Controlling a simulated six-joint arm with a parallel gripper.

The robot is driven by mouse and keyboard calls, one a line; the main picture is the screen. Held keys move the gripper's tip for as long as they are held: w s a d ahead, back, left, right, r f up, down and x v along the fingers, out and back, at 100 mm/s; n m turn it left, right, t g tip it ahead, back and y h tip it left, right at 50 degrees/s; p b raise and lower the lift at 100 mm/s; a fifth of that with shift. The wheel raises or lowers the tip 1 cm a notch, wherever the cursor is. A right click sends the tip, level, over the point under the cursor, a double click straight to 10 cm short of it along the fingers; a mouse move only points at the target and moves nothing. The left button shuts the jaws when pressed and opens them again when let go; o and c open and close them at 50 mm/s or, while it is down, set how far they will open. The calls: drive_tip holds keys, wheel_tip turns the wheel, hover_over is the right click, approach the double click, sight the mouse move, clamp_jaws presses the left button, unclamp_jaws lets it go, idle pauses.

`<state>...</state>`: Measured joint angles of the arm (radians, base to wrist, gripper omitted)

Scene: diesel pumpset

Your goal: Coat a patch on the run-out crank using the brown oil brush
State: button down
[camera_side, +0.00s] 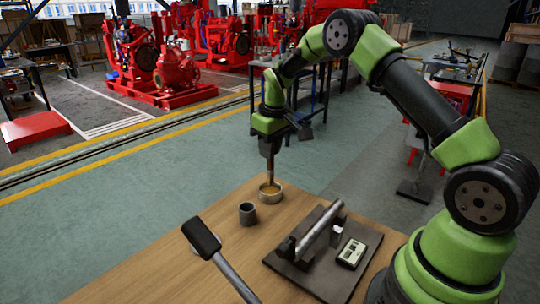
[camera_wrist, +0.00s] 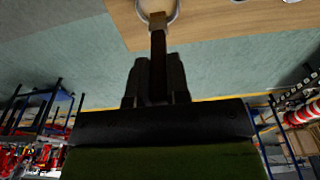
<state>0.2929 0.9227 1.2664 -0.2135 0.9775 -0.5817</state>
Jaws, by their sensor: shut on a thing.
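My gripper (camera_side: 269,140) points straight down at the far corner of the wooden table and is shut on the upright brown oil brush (camera_side: 270,167). The brush's lower end is inside a small round bowl (camera_side: 270,196) with amber contents. In the wrist view the brush (camera_wrist: 158,50) runs from my gripper (camera_wrist: 157,85) to the bowl (camera_wrist: 141,12), which the top edge cuts off. A grey metal bar, which looks like the run-out crank (camera_side: 322,226), lies across supports on a dark plate (camera_side: 300,274), right of and nearer than the bowl.
A dark grey cup (camera_side: 247,213) stands just left of the bowl. A small pale gauge box (camera_side: 351,253) sits on the dark plate. A black-ended rod (camera_side: 203,238) slants up at the front. Bare table (camera_side: 160,266) shows at the front left.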

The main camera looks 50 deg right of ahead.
drive_tip(key=shift+r, duration=1.95)
drive_tip(key=shift+a, duration=0.1)
